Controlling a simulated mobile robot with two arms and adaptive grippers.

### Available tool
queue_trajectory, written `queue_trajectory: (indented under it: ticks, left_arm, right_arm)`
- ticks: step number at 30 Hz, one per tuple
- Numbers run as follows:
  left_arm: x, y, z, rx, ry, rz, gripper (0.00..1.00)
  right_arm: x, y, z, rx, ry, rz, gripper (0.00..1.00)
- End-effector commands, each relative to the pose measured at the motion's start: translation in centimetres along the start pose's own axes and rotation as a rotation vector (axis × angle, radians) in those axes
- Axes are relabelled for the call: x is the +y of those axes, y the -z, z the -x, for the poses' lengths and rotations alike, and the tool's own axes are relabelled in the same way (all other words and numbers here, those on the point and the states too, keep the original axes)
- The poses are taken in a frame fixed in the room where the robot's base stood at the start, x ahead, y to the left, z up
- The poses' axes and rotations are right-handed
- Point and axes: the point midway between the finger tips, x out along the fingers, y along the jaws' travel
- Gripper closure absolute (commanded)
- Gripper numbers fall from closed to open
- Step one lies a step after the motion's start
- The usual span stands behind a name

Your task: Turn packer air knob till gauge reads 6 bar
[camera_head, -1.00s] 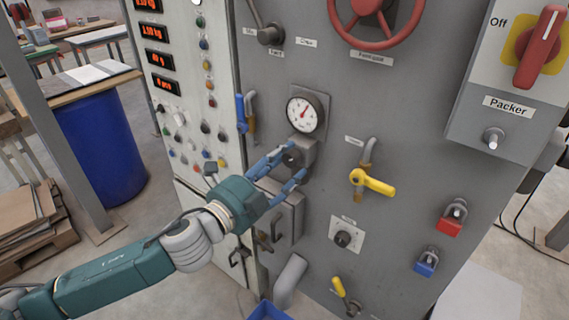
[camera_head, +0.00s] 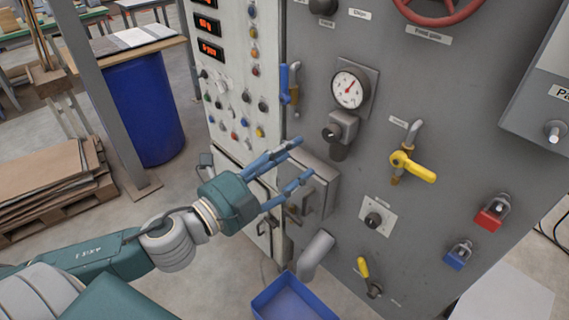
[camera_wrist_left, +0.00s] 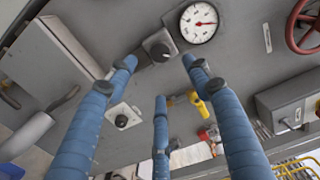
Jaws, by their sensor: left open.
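The round white pressure gauge (camera_head: 349,90) with a red needle sits on the grey panel; the needle points up and right, but its numbers are too small to read. The gauge also shows in the left wrist view (camera_wrist_left: 199,22). A dark round knob (camera_head: 331,132) on a grey block is just below the gauge; it also shows in the left wrist view (camera_wrist_left: 159,46). My left gripper (camera_head: 303,158) is open and empty, its blue fingers apart from the knob, to its lower left and pointing toward the panel. My right gripper is not in view.
A grey box (camera_head: 312,185) projects behind the fingers. A blue bin (camera_head: 285,300) stands below.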

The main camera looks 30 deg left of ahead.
Motion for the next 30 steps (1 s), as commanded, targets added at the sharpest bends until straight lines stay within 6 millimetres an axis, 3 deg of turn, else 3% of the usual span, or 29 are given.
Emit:
queue_trajectory:
  ticks: [8,25,28,30]
  left_arm:
    - [0.0,0.0,1.5,0.0,-0.001,0.0,0.49]
    - [0.1,-0.1,1.6,-0.003,-0.002,0.001,0.49]
    - [1.6,-1.4,1.3,-0.03,-0.021,0.019,0.49]
    - [4.0,-3.4,1.1,-0.074,-0.052,0.051,0.49]
  right_arm:
    - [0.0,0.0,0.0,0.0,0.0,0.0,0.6]
    - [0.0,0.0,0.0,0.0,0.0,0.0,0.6]
    - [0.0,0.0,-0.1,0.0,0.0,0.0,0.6]
    - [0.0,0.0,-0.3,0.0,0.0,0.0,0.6]
